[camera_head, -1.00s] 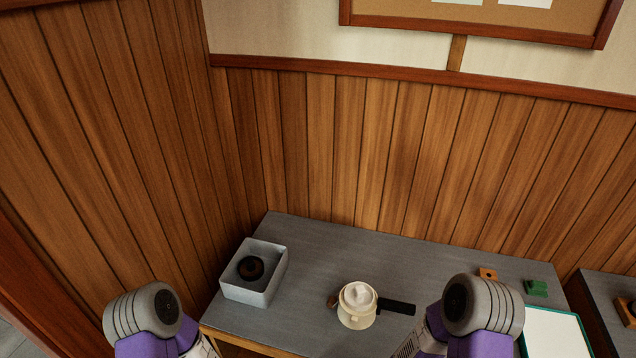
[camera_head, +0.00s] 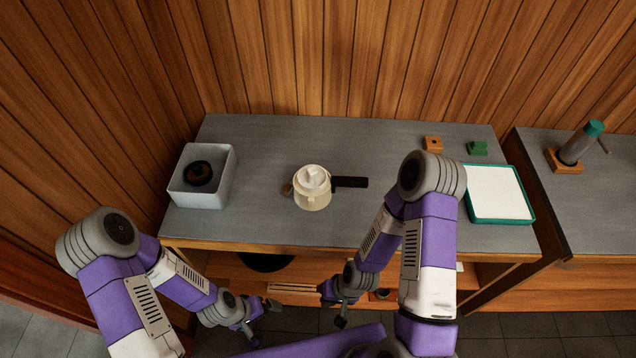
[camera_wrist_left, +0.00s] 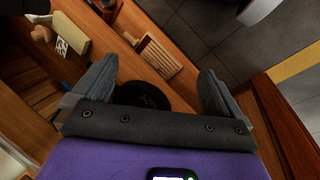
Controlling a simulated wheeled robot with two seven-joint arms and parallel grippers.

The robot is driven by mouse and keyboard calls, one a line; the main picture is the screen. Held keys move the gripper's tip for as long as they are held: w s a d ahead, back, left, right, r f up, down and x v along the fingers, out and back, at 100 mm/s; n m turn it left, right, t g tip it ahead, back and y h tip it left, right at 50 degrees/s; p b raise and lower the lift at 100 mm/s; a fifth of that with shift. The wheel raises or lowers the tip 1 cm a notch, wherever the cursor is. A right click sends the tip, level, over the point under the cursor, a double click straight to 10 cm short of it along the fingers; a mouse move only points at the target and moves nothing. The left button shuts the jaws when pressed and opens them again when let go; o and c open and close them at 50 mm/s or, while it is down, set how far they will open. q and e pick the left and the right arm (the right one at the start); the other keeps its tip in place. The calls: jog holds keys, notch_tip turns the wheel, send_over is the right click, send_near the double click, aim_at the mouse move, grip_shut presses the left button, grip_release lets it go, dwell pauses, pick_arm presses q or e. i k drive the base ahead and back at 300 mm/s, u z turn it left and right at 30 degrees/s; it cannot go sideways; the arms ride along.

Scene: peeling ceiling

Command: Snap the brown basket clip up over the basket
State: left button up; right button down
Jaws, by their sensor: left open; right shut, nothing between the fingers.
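A cream round vessel (camera_head: 312,198) with a lidded top and a black handle (camera_head: 350,182) pointing right stands upright mid-table. A small brown piece (camera_head: 287,190) sits at its left side. It may be the brown clip, but it is too small to tell whether it is up or down. My left gripper (camera_head: 263,321) is open and empty, low in front of the table edge; its spread fingers also show in the left wrist view (camera_wrist_left: 157,84). My right gripper (camera_head: 334,306) is shut and empty, also in front of the table and below its top. Neither gripper touches the vessel.
A light grey open box (camera_head: 208,203) with a dark round object (camera_head: 198,173) stands at the table's left. A green-rimmed white tray (camera_head: 498,196), an orange block (camera_head: 433,143) and a green block (camera_head: 477,148) are at the right. A lower shelf holds a black round item (camera_wrist_left: 142,95).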

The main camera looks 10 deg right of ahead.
aim_at(288, 188)
jog(key=z, duration=2.65)
jog(key=k, duration=1.2)
jog(key=u, duration=1.6)
jog(key=i, duration=0.5)
